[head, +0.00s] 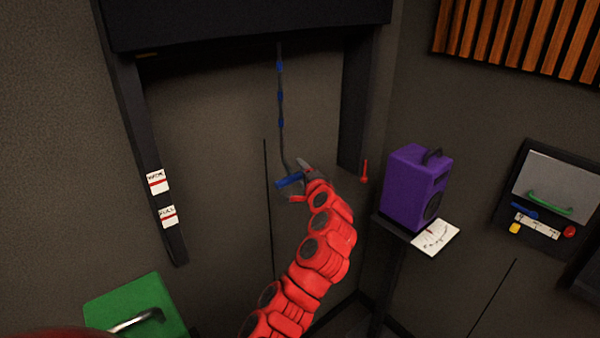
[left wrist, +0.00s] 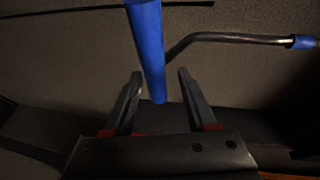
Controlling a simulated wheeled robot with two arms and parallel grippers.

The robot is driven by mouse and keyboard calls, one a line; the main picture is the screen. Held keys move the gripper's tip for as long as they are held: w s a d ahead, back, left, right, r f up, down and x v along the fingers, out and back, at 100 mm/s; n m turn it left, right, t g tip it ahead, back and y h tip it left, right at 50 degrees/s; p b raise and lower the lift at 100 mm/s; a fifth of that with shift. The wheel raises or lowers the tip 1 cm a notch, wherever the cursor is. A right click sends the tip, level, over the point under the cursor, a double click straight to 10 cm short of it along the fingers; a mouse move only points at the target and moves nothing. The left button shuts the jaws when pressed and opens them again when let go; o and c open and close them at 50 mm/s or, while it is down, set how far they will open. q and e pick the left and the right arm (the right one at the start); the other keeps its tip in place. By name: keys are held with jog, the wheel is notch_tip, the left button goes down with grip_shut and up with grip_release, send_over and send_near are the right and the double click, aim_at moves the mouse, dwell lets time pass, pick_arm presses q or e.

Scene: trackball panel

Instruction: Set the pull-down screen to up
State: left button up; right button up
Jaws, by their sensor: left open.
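The pull-down screen's dark housing (head: 240,22) spans the top of the head view; no screen cloth is clearly visible below it. A thin grey crank rod (head: 281,105) with blue bands hangs from it and bends at the bottom to a blue handle (head: 287,181). My left gripper (head: 299,182) is at that handle, with its fingers open. In the left wrist view the blue handle (left wrist: 148,45) passes between the open fingers (left wrist: 160,73), with a gap on each side. The bent rod (left wrist: 225,37) runs off to the right. My right gripper does not show.
Two white labels (head: 157,182) are on the left post (head: 135,120). A purple speaker (head: 413,190) and a paper (head: 436,237) are on a stand at the right. A wall panel (head: 545,200) is farther right. A green box (head: 135,307) is at lower left.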

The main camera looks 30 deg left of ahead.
pick_arm(q)
jog(key=b+v, duration=0.4)
jog(key=v, duration=1)
jog(key=shift+s+r+b, duration=0.15)
jog(key=shift+r+b, duration=0.1)
jog(key=shift+b, duration=0.1)
jog(key=shift+d, duration=0.1)
